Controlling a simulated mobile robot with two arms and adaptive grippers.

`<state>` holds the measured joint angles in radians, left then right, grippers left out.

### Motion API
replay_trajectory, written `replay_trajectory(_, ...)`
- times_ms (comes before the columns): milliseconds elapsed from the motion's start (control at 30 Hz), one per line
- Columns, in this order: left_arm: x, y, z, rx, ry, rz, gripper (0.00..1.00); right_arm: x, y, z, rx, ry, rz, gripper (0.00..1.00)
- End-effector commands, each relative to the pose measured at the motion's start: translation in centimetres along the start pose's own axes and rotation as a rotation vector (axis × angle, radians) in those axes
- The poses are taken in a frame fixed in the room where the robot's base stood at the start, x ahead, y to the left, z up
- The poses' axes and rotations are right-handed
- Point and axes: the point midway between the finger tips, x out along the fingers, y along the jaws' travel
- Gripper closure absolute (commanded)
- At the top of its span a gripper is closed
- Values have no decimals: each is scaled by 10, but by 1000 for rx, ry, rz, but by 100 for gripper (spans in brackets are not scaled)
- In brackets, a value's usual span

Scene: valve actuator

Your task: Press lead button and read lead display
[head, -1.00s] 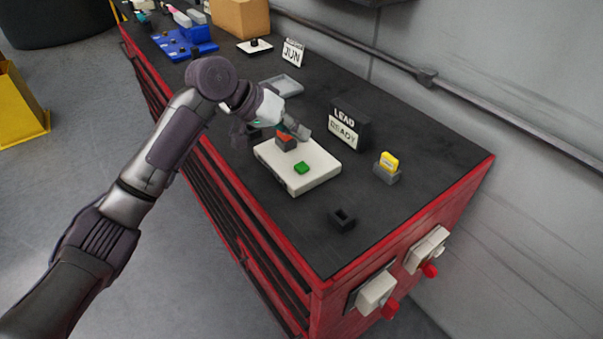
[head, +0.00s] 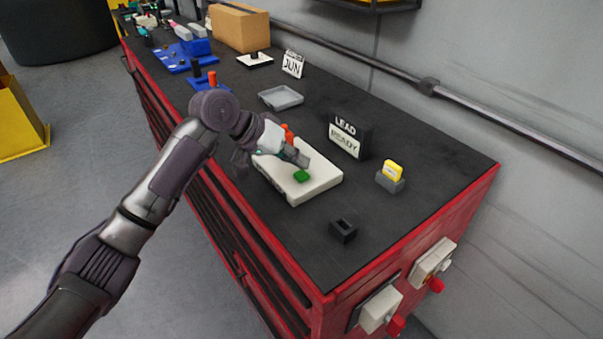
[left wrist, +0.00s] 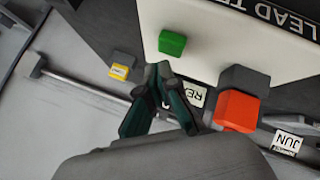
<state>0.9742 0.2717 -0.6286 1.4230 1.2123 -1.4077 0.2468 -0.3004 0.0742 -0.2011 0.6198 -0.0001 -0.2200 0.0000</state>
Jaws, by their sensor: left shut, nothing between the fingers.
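The white lead tester box (head: 318,183) lies on the black bench top, with a green button (head: 301,176) near its front. An orange-red block (head: 288,132) stands on the box behind my gripper; it shows large in the left wrist view (left wrist: 237,110). The lead display (head: 345,141) stands behind the box and reads "LEAD" and "READY". My left gripper (head: 301,160) is shut and empty, over the box just behind the green button. In the left wrist view the shut fingers (left wrist: 160,72) point toward the green button (left wrist: 172,43); I cannot tell whether they touch it. My right gripper is not in view.
A yellow item in a grey holder (head: 391,176) stands to the right. A small black holder (head: 343,230) is in front. A grey tray (head: 281,97), a JUN calendar (head: 292,63) and a cardboard box (head: 240,27) are further back. The bench's right part is mostly clear.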

Motion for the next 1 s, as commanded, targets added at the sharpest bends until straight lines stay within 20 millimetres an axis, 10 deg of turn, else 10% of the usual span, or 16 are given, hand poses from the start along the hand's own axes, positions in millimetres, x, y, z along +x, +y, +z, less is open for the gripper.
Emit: replay_trajectory(1000,2,-1,2,-1,-1,0,100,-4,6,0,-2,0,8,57)
